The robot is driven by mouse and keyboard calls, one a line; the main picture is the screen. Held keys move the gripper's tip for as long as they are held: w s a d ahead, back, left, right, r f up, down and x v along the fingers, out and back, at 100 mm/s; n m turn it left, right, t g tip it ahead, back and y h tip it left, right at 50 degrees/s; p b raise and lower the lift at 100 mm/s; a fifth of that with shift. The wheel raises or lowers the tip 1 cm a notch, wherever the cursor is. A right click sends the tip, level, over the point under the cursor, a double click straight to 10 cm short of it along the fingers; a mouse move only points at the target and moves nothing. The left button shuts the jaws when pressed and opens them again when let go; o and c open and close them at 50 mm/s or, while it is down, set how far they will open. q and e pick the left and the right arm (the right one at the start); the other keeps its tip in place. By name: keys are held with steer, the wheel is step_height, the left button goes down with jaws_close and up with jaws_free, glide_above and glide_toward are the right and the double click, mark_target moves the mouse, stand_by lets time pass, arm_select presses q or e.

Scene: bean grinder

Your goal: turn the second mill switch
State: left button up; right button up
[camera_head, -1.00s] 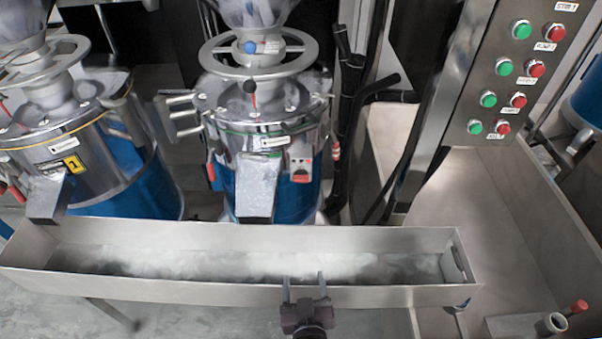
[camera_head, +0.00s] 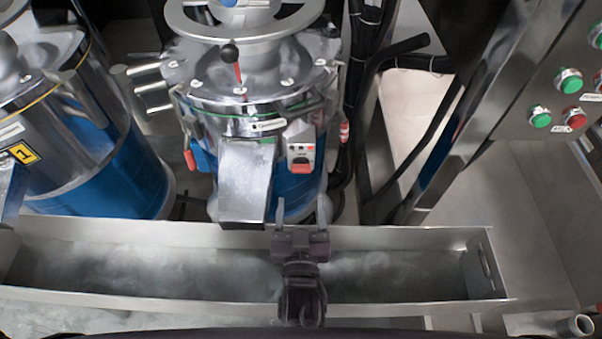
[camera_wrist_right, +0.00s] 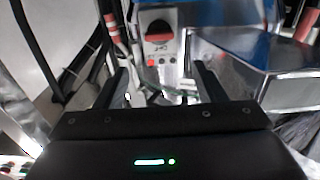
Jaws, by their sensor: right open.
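The second mill (camera_head: 255,95) stands behind the trough, a steel and blue drum with a handwheel on top. Its switch (camera_head: 301,152) is a small grey box with a dark knob and a red lower part, to the right of the mill's spout (camera_head: 247,180). My right gripper (camera_head: 304,205) is open and empty over the trough, below the switch and apart from it. My left gripper is not in view.
A long steel trough (camera_head: 400,238) with pale powder runs across the front. The first mill (camera_head: 75,120) stands at left. A steel panel with green and red buttons (camera_head: 571,80) is at right. Black hoses (camera_head: 410,47) hang beside the second mill.

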mark_target(301, 173)
steer(key=w, duration=0.3)
steer(key=w+f, duration=0.1)
steer(key=w, duration=0.5)
steer(key=shift+f, duration=0.2)
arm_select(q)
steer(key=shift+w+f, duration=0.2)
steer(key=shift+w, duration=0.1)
arm_select(e)
steer(key=shift+c, duration=0.4)
steer(key=c, duration=0.9)
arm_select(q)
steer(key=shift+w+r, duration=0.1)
